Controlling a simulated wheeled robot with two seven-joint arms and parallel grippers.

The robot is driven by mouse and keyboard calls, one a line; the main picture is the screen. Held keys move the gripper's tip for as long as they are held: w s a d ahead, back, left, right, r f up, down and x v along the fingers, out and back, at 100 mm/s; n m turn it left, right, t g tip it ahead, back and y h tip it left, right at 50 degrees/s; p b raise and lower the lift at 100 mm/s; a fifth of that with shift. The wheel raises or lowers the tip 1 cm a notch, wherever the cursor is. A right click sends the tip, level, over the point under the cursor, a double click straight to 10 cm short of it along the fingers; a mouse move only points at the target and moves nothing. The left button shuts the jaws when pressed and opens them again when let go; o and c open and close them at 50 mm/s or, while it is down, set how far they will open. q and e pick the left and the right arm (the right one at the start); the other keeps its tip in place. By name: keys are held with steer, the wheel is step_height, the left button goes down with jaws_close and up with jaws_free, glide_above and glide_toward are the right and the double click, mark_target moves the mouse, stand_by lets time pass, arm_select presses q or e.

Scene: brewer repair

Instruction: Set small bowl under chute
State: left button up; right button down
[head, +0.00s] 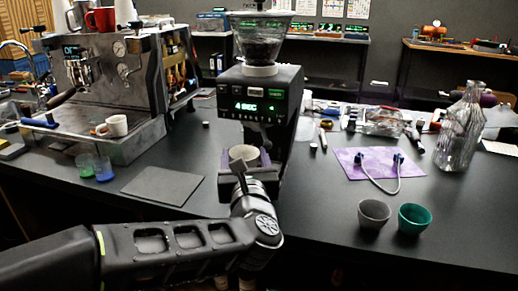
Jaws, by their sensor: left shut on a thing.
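A coffee grinder (262,90) with a clear hopper of beans stands on the dark counter near the middle, its display lit "4 SEC". My left arm comes in from the left, and my left gripper (241,168) is at the grinder's front. It is shut on a small grey bowl (243,153). The bowl looks upright below the grinder's chute (252,133). Whether its base touches the stand is hidden by the gripper and wrist. My right gripper is not in view.
A grey cup (374,214) and a teal cup (414,219) stand at the front right. Behind them are a purple mat (375,168) with a hose and a glass bottle (461,130). An espresso machine (110,85) stands left. The dark mat (163,186) is bare.

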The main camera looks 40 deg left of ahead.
arm_select(q)
steer(key=w+a+f, duration=0.1)
steer(key=w, duration=0.2)
steer(key=w+a, duration=0.1)
steer(key=w, duration=0.2)
steer(key=w+a+f+p, duration=0.1)
steer(key=w, duration=0.3)
steer(key=shift+a+f, duration=0.25)
steer(key=shift+f, duration=0.4)
step_height(320, 180, down, 3)
steer(key=shift+f, duration=0.2)
steer(key=shift+w+a+f+p, duration=0.1)
steer(key=shift+w+f+p, duration=0.15)
steer(key=shift+w+p, duration=0.1)
